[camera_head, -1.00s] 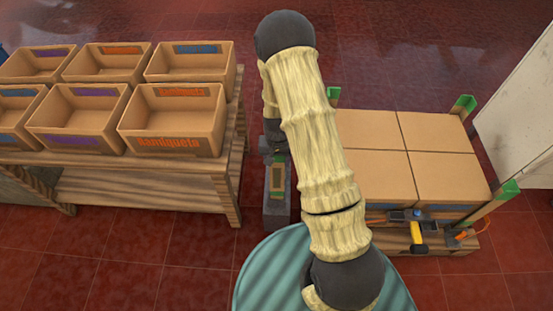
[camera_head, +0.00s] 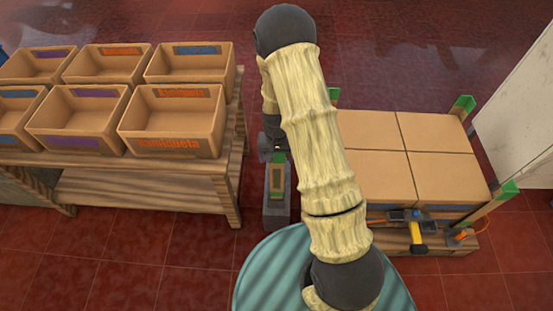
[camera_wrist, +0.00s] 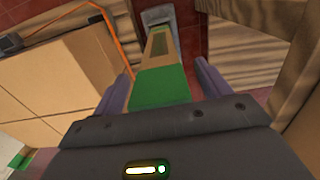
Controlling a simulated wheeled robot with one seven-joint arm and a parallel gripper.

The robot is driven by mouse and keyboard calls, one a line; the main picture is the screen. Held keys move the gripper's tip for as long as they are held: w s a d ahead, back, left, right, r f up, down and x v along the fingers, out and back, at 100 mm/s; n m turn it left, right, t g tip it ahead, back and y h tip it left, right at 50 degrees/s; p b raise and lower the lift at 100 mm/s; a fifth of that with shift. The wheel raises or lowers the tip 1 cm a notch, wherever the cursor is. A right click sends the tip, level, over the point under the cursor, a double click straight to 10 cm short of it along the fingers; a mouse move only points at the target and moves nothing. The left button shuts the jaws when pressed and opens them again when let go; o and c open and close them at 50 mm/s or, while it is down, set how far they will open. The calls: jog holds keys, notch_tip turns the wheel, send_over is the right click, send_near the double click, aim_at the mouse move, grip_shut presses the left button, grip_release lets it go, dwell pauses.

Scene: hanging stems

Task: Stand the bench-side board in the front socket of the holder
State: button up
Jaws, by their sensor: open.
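A tan board with green ends (camera_head: 277,178) stands by the bench side, its lower end at a grey block (camera_head: 276,212) on the floor. The board also shows in the wrist view (camera_wrist: 160,85), running away from me to the grey block (camera_wrist: 158,12). My gripper (camera_head: 272,147) is just above the board's top end. In the wrist view my gripper (camera_wrist: 162,72) is open, with one finger on each side of the green end and a gap at both sides. Whether the board's foot sits inside the block cannot be told clearly.
A wooden bench (camera_head: 150,185) with several open cardboard boxes (camera_head: 172,118) stands at left. At right, cartons (camera_head: 440,175) sit on a low pallet (camera_head: 400,240) between green-tipped posts (camera_head: 508,190). A pale cabinet (camera_head: 520,95) stands far right.

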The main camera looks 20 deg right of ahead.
notch_tip(320, 180, up, 15)
jog(key=p, duration=0.2)
jog(key=shift+p, duration=0.3)
jog(key=shift+r, duration=0.1)
jog(key=s+r+n+t, duration=0.3)
jog(key=s+r+n, duration=0.1)
jog(key=s+r, duration=0.85)
jog(key=w+p+v, duration=0.2)
jog(key=p+v, duration=1.6)
jog(key=p, duration=0.1)
jog(key=shift+w+a+r+p, duration=0.15)
jog(key=shift+w+r+p, duration=0.1)
jog(key=shift+r+p, duration=0.15)
jog(key=shift+w, duration=0.1)
